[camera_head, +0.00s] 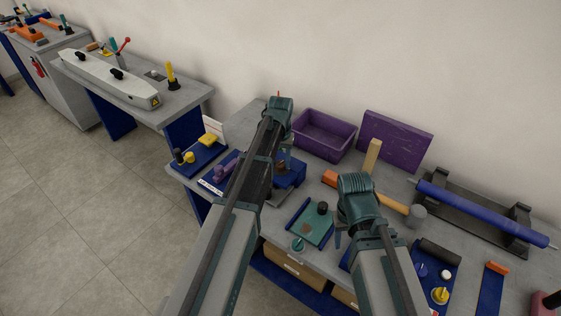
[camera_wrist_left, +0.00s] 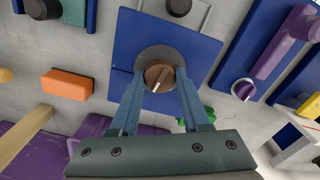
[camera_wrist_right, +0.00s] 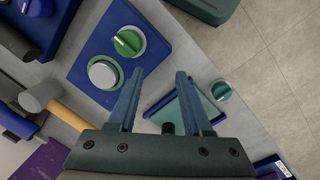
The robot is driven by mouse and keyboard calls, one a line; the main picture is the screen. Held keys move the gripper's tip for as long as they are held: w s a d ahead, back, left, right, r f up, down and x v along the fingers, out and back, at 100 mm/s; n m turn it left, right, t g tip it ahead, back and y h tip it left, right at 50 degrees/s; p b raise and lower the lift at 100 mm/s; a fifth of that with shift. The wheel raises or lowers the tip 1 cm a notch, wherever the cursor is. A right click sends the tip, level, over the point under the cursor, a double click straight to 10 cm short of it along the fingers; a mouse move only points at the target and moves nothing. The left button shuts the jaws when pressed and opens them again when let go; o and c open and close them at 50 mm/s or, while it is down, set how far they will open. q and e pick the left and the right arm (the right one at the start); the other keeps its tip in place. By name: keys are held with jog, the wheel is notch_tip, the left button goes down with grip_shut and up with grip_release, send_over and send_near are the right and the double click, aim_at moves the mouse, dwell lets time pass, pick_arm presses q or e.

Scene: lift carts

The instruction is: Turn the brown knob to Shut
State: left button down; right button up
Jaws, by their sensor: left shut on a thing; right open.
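The brown knob (camera_wrist_left: 158,75) sits on a round grey dial on a blue panel (camera_wrist_left: 199,50). A pale line on the knob points down and slightly left in the left wrist view. My left gripper (camera_wrist_left: 159,82) has one finger on each side of the knob and is shut on it. In the head view the blue box (camera_head: 291,173) with the knob is partly hidden by my left arm. No "Shut" label can be read. My right gripper (camera_wrist_right: 159,75) is open and empty above the bench, near a blue panel (camera_wrist_right: 85,62) with green and white knobs.
A purple bin (camera_head: 324,133) stands behind. A mallet (camera_head: 415,214) and a blue roller (camera_head: 480,211) are on the right. The bench is crowded.

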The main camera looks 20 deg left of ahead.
aim_at(280, 162)
pick_arm(q)
jog(key=shift+n, duration=1)
jog(key=shift+c, duration=1.9)
grip_release()
notch_tip(280, 162, up, 14)
jog(key=p, duration=1.3)
jog(key=shift+p, duration=0.4)
jog(key=shift+f, duration=0.1)
